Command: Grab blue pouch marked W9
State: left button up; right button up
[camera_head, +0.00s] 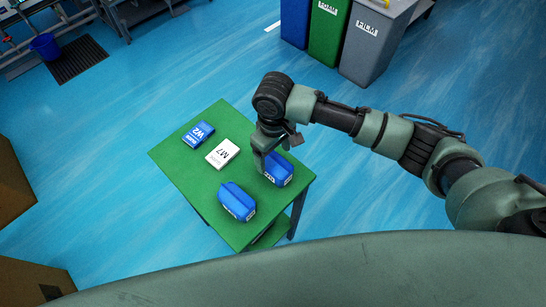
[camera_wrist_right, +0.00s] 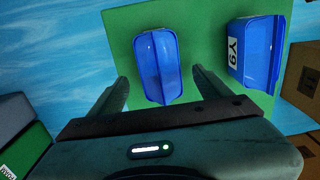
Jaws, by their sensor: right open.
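A blue pouch (camera_head: 280,167) lies near the right edge of the green table, partly behind my right gripper (camera_head: 264,158). Its label is partly hidden and I cannot read it. In the right wrist view this pouch (camera_wrist_right: 158,65) shows its ridged top between the two spread fingers of the right gripper (camera_wrist_right: 160,76), which is open and holds nothing. I cannot tell the exact height gap. A second blue pouch (camera_head: 237,201) lies near the table's front corner; in the wrist view this pouch (camera_wrist_right: 258,52) bears a label that looks like Y9. My left gripper is out of view.
The green table (camera_head: 180,165) also holds a blue box marked W2 (camera_head: 198,134) and a white box marked M7 (camera_head: 222,153). Blue, green and grey bins (camera_head: 372,45) stand behind. Cardboard boxes (camera_head: 12,185) are at the left. Blue floor around the table is open.

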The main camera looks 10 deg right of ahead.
aim_at(276, 163)
jog(key=f, duration=0.1)
jog(key=s+f+p, duration=0.1)
jog(key=shift+d+f, duration=0.15)
jog(key=shift+f, duration=0.25)
notch_tip(276, 163, down, 3)
jog(key=shift+w+r+p, duration=0.15)
jog(key=shift+r+p, duration=0.05)
jog(key=shift+p, duration=0.1)
jog(key=shift+f, duration=0.45)
jog(key=c, duration=1.5)
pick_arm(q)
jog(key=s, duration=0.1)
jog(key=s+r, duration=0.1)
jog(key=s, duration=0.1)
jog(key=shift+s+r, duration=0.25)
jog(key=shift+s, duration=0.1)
